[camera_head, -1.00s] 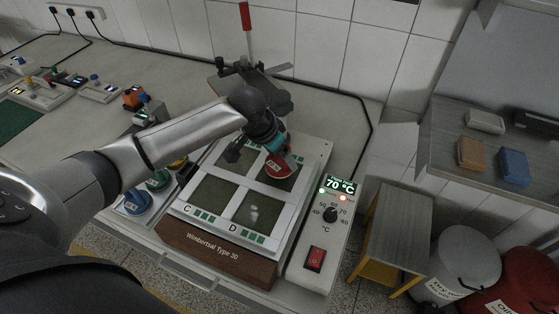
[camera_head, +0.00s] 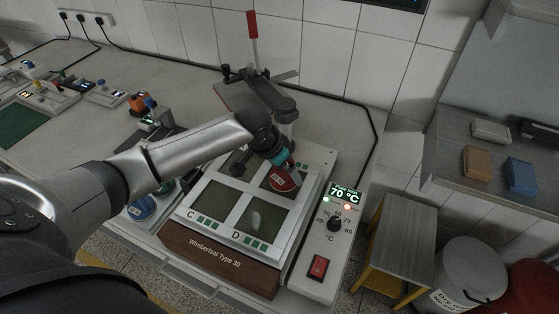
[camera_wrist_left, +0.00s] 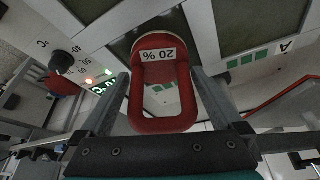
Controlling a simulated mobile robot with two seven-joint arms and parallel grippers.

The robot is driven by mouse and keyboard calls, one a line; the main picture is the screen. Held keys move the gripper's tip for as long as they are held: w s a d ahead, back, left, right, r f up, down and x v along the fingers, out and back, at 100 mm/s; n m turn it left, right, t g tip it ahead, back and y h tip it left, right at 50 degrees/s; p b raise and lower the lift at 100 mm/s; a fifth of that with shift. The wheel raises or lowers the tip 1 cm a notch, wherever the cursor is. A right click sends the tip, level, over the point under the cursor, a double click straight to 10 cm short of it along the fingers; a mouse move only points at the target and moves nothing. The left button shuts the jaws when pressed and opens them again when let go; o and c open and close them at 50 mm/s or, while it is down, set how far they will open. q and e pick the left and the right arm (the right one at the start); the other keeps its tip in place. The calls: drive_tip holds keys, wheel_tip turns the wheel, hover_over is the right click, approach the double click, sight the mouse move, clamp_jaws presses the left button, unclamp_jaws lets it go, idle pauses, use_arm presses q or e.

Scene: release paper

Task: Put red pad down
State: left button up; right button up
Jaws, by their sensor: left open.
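The red pad (camera_head: 281,180), a red holder with a loop handle and a "20 %" label, is at the top right dark square of the white heating plate (camera_head: 218,232). In the left wrist view the red pad (camera_wrist_left: 162,52) lies between the fingers of my left gripper (camera_wrist_left: 165,95). The fingers are spread, with a gap visible beside the handle. In the head view my left gripper (camera_head: 268,166) is over the plate's upper part, partly hiding the pad. Contact between pad and plate is hard to confirm. My right gripper is not shown.
A control box with a 70 °C display (camera_head: 345,193) stands right of the plate. A blue pad (camera_head: 141,207) is at the plate's left. A stand with a red-tipped lever (camera_head: 252,40) rises behind. A grey stool (camera_head: 398,222) and bins are at the right.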

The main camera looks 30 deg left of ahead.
use_arm(q)
drive_tip(key=p+v, duration=0.1)
drive_tip(key=v, duration=1.1)
drive_tip(key=shift+p, duration=0.4)
drive_tip(key=shift+w, duration=0.1)
idle(1.0)
